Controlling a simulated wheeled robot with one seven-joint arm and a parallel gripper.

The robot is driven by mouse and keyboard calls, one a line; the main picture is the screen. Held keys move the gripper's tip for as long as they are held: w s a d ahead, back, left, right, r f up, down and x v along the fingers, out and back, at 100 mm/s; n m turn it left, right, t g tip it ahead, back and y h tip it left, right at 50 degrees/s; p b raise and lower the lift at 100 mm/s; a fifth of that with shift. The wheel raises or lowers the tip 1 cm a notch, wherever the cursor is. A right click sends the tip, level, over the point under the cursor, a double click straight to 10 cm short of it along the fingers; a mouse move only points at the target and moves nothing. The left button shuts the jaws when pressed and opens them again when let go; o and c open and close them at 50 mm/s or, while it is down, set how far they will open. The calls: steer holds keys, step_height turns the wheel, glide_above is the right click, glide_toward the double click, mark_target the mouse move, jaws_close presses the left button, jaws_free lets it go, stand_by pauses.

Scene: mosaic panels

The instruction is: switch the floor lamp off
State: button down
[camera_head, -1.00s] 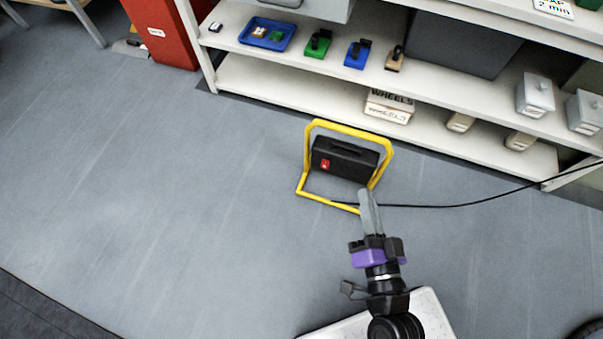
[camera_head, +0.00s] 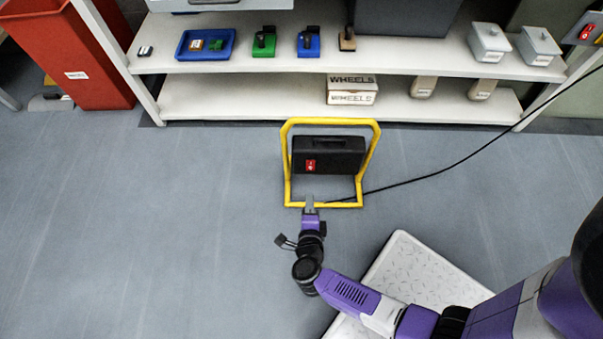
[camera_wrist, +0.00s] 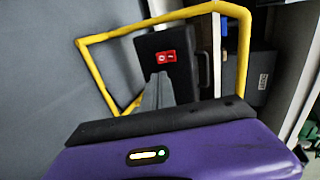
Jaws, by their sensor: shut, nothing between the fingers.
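The floor lamp is a black box (camera_head: 335,157) in a yellow tube frame (camera_head: 372,150) standing on the grey floor. A red switch (camera_head: 310,166) sits at the left of the box's near face. My gripper (camera_head: 309,201) is shut and empty, just in front of the frame's lower bar and below the switch. In the wrist view the red switch (camera_wrist: 166,58) shows its two markings, and my fingertips (camera_wrist: 158,82) appear just below it. I cannot tell whether they touch the box. Whether the lamp is lit is not clear.
A black cable (camera_head: 440,172) runs from the lamp up to a wall box with red switches (camera_head: 586,31) at the right. A white shelf unit (camera_head: 240,98) stands behind the lamp. A red bin (camera_head: 75,65) is at the upper left. The floor at left is clear.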

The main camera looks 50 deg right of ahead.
mark_target(309, 168)
steer(key=shift+w, duration=0.1)
steer(key=b+x, duration=0.6)
steer(key=x, duration=0.8)
steer(key=shift+d+f, duration=0.15)
stand_by(0.4)
